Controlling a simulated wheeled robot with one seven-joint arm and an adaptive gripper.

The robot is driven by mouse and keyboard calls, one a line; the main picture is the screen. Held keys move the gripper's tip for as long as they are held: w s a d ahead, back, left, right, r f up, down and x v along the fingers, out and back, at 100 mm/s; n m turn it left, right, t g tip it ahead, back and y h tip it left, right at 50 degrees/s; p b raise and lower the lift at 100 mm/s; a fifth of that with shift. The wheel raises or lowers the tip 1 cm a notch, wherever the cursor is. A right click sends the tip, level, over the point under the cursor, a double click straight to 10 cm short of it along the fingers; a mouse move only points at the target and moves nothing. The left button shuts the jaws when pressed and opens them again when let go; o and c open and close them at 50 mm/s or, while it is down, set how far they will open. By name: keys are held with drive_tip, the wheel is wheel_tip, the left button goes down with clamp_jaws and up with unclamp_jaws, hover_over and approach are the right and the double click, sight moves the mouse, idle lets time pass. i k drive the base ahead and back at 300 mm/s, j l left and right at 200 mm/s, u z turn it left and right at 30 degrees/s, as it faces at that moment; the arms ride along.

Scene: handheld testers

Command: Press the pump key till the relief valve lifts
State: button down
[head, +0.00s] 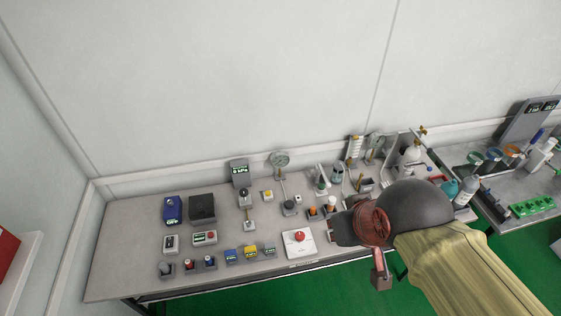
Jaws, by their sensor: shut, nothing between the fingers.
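A round dial gauge (280,159) stands on a thin stem at the back of the bench. Beside it on the left is a grey unit with a small lit display (239,172). A small yellow-topped button block (268,195) and a small pale block (298,198) sit near the gauge's base. A white box with a red dome button (300,237) lies at the front middle. I cannot tell which is the pump key or the relief valve. My gripper (381,282) appears shut and empty, right of the red-button box near the bench's front edge. My wrist hides part of the bench.
A grey bench (130,245) holds several small testers, including a blue meter (173,210) and a black box (202,208) at left. Bottles and stands crowd the right, with a second bench (480,190) beyond. A white wall stands behind.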

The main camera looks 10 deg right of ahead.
sight(289, 205)
drive_tip(key=i+j+z, duration=0.1)
drive_tip(key=j+z, duration=0.9)
drive_tip(key=z, duration=0.15)
drive_tip(key=i+j, duration=0.05)
